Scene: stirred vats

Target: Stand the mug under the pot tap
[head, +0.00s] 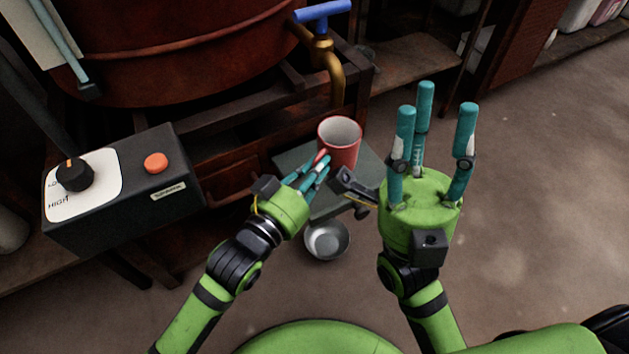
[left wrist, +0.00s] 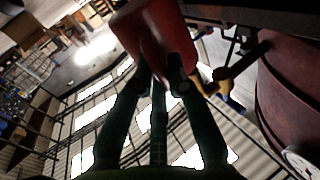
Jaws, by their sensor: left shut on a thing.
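The red mug (head: 345,155) with its pale inside is upright in the head view, over a grey-green stand (head: 294,157). I cannot tell whether its base touches the stand. The brass pot tap (head: 323,55) with a blue handle is above it, and its spout end appears just above the mug's rim. My left gripper (head: 322,165) is shut on the mug from the near left side. In the left wrist view the mug (left wrist: 150,28) is between the fingers, with the tap (left wrist: 228,74) to its right. My right gripper (head: 434,108) is open and empty, fingers up.
The red vat (head: 180,50) is behind. A black control box (head: 130,195) with a knob and orange button is at the left. A metal bowl (head: 327,241) is below the stand. The floor (head: 540,200) at right is clear.

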